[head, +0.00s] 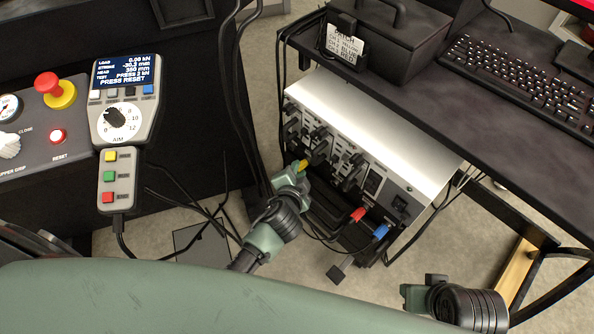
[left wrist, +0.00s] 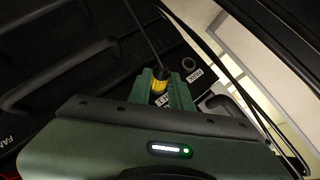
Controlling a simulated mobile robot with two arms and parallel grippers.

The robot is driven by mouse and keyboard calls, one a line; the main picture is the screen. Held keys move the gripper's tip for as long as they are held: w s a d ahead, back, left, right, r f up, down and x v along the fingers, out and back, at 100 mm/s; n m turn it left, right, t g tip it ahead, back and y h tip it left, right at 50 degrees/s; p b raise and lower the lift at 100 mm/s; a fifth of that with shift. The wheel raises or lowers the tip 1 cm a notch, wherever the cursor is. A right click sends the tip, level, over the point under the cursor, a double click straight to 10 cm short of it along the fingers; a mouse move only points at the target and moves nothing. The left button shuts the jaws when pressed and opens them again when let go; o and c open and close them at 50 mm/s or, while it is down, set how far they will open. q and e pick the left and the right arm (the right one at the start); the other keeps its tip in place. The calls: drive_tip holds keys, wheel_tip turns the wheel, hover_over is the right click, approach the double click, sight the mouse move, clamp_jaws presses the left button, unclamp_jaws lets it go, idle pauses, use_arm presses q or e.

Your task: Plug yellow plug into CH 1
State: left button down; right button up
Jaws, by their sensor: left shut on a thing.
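My left gripper (head: 303,172) is shut on the yellow plug (head: 302,164), close to the front of a white-topped unit (head: 375,125). In the left wrist view the yellow plug (left wrist: 160,80) sits between the green fingers, with a dark cable running up from it. The unit's front has a row of dark connectors and sockets (head: 372,183); which one is CH 1 is too small to read. I cannot tell whether the plug touches the front. My right gripper (head: 414,294) is at the lower right, away from the unit; its jaw opening is unclear.
A red plug (head: 357,214) and a blue plug (head: 381,231) sit low before the unit. A card (head: 345,43) listing channels and colours stands on the dark desk (head: 440,85) above. Loose black cables hang around the left arm. A control panel (head: 40,125) is at left.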

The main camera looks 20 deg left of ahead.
use_arm(q)
drive_tip(key=shift+w+r, duration=0.1)
drive_tip(key=shift+r, duration=0.05)
drive_tip(key=c, duration=1.4)
unclamp_jaws()
drive_tip(key=shift+d, duration=0.1)
drive_tip(key=shift+o, duration=1.1)
drive_tip(key=o, duration=0.5)
drive_tip(key=shift+c, duration=0.2)
use_arm(e)
drive_tip(key=shift+f, duration=0.1)
use_arm(q)
drive_tip(key=shift+p+v, duration=1.5)
drive_tip(key=shift+v, duration=1)
use_arm(e)
wheel_tip(320, 180, down, 10)
drive_tip(key=shift+w+f+g, duration=0.2)
drive_tip(key=shift+w+g, duration=0.1)
drive_tip(key=shift+w, duration=0.1)
